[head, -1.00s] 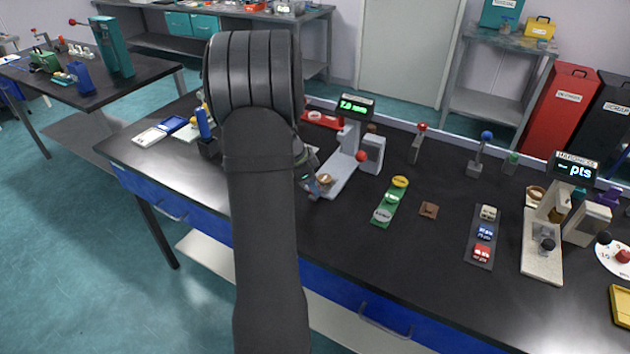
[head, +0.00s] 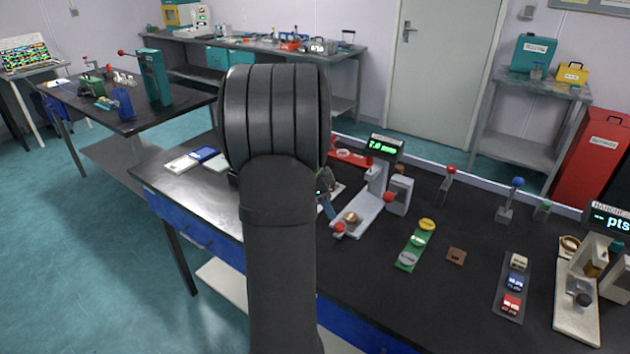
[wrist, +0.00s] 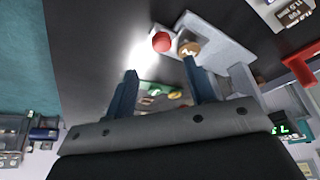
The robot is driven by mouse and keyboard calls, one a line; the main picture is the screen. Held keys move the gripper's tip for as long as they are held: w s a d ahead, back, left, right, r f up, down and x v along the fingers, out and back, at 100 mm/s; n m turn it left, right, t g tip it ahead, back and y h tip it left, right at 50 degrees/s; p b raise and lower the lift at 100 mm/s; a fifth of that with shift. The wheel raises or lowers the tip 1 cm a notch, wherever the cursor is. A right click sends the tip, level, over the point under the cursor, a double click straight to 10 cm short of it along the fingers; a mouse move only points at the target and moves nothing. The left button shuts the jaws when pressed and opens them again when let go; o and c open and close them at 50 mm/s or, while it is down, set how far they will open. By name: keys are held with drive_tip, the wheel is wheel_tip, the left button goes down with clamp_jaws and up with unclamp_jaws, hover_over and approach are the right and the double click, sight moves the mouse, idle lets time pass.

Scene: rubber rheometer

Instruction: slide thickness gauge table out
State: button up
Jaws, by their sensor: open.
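The thickness gauge (head: 371,180) is a light grey stand with a green-lit display on the bench, right of my arm. A round brass-coloured piece (head: 351,217) sits on its lower front part. A red ball knob (head: 339,228) is at the front end; the knob also shows in the wrist view (wrist: 162,41), beside the brass-coloured piece (wrist: 188,48). My gripper (wrist: 160,68) is open, its two blue-grey fingers apart and empty. In the wrist view the knob appears just beyond the fingertips, apart from them. In the head view my arm hides most of the gripper.
A second red ball (head: 389,197) is on the gauge's right side. A green strip (head: 416,244) and a brown block (head: 456,256) lie to the right on the black bench. A red item (head: 350,158) is behind the gauge. Bare bench lies around the strip.

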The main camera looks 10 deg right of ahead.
sight(340, 225)
drive_tip(key=v, duration=0.9)
drive_tip(key=shift+a+r, duration=0.1)
drive_tip(key=x, duration=1.7)
drive_tip(key=shift+d, duration=0.2)
drive_tip(key=shift+w+d, duration=0.1)
drive_tip(key=shift+w, duration=0.05)
